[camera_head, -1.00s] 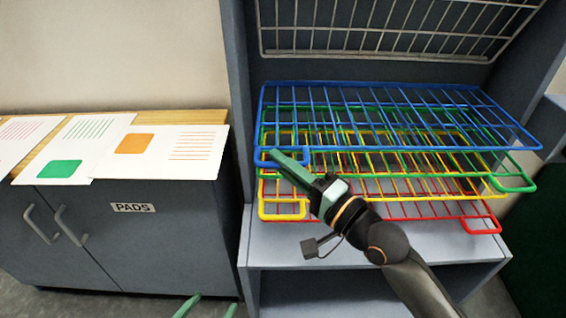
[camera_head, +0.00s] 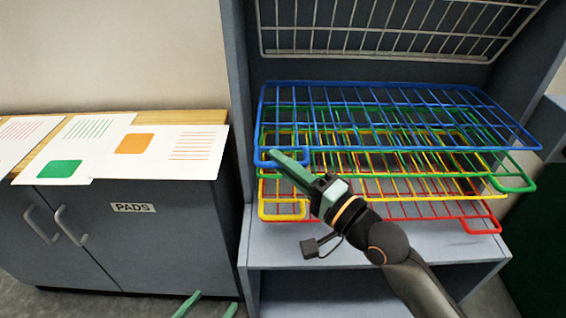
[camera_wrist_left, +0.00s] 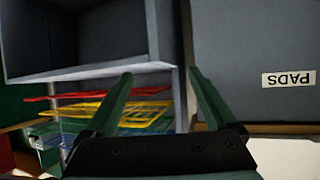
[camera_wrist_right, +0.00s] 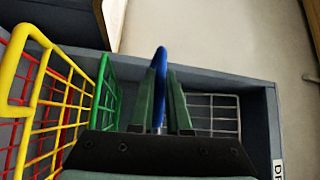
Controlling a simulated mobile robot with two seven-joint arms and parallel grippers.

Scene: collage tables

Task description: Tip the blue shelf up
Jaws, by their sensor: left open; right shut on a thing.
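The blue shelf (camera_head: 395,92) is a wire rack, the topmost of several coloured racks in the grey cabinet. It looks level. My right gripper (camera_head: 276,153) is shut on the handle loop at its front left corner. In the right wrist view the blue loop (camera_wrist_right: 161,55) stands between the fingers. My left gripper (camera_head: 208,303) is open and empty, low in front of the cabinets. Only its fingertips show in the head view. The left wrist view shows its fingers (camera_wrist_left: 161,76) spread apart.
Green (camera_head: 513,184), yellow (camera_head: 282,211) and red (camera_head: 481,225) wire racks lie close below the blue one. A grey wire grid (camera_head: 390,42) is tilted up above it. To the left stands a cabinet labelled PADS (camera_head: 133,208) with printed sheets on top.

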